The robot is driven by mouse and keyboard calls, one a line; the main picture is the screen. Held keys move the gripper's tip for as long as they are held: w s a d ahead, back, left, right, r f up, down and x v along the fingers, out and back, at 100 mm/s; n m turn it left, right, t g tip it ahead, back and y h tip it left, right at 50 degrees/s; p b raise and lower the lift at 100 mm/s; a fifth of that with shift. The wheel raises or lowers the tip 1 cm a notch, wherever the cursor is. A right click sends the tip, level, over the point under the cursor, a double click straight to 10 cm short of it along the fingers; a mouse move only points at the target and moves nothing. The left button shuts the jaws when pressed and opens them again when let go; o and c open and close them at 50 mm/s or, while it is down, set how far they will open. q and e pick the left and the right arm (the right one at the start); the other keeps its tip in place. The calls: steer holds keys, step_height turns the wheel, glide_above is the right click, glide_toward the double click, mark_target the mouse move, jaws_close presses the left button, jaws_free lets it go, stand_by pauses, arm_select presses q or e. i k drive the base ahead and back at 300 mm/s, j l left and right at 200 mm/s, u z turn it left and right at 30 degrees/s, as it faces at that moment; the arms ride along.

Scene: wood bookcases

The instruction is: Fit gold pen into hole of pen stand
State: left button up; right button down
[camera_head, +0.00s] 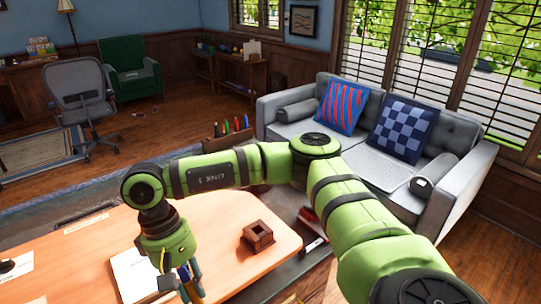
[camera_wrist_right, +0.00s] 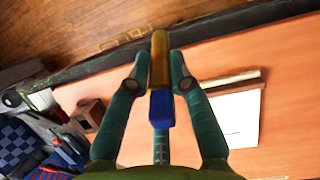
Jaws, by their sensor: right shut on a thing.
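The gold pen (camera_wrist_right: 158,58) shows in the right wrist view, with a blue end (camera_wrist_right: 161,107) toward the camera. My right gripper (camera_wrist_right: 158,80) is shut on it, teal fingers on both sides. In the head view my right gripper (camera_head: 187,286) points down over the table beside a white notebook; the pen is hard to make out there. The pen stand, a small brown wooden block (camera_head: 258,236) with a square hole on top, stands on the table to the right of the gripper, apart from it. My left gripper is not in view.
The notebook (camera_head: 133,275) lies on the wooden table (camera_head: 220,215). A holder with several coloured pens (camera_head: 228,130) stands beyond the table. A red item (camera_head: 313,220) lies right of the table top. A grey sofa (camera_head: 360,150) stands behind. Table room between gripper and stand is clear.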

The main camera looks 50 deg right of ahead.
mark_target(258, 239)
steer(key=z, duration=1.25)
steer(key=i+j+z, duration=0.3)
steer(key=j+z, duration=0.3)
